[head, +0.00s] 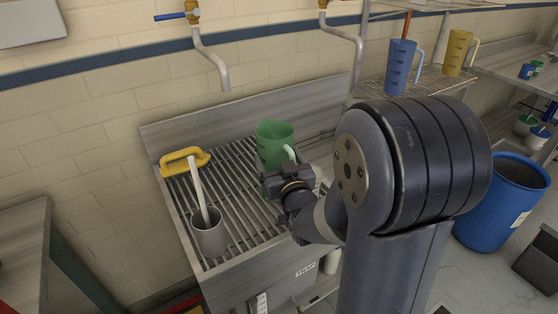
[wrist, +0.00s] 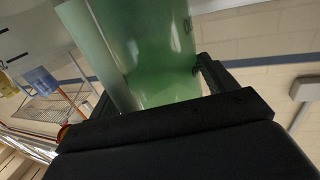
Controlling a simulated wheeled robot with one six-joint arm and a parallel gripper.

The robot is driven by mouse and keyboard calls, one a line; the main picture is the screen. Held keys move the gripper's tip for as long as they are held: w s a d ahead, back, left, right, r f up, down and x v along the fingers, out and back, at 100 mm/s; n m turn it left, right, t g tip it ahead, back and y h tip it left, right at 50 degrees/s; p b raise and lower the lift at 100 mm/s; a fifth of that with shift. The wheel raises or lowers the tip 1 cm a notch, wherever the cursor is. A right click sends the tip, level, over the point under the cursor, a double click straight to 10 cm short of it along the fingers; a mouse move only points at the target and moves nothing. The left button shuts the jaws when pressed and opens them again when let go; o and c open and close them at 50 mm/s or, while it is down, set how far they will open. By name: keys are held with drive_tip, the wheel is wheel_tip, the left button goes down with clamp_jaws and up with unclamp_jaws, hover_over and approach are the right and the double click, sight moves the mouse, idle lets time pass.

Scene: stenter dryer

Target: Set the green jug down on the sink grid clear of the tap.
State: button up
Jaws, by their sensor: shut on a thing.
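The green jug (head: 273,141) is over the right part of the slatted sink grid (head: 232,162), near the back. It looks upright. My gripper (head: 284,181) is shut on it from the front; the jug (wrist: 150,50) fills the space between the fingers in the wrist view (wrist: 155,90). My gripper hides its lower part, so I cannot tell whether its base touches the grid. The tap (head: 210,55) with the blue lever is on the wall, its spout ending up and left of the jug. A second tap (head: 345,35) is up and right.
A blue jug (head: 400,66) and a yellow jug (head: 456,52) stand on a rack at right. A blue barrel (head: 500,205) is on the floor. The grid's middle is clear.

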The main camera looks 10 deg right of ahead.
drive_tip(key=o, duration=1.4)
drive_tip(key=shift+f, duration=0.1)
drive_tip(key=shift+r, duration=0.2)
drive_tip(key=s, duration=0.4)
drive_tip(key=s+b, duration=0.1)
drive_tip(key=s, duration=0.7)
drive_tip(key=shift+d, duration=0.3)
drive_tip(key=shift+f, duration=0.1)
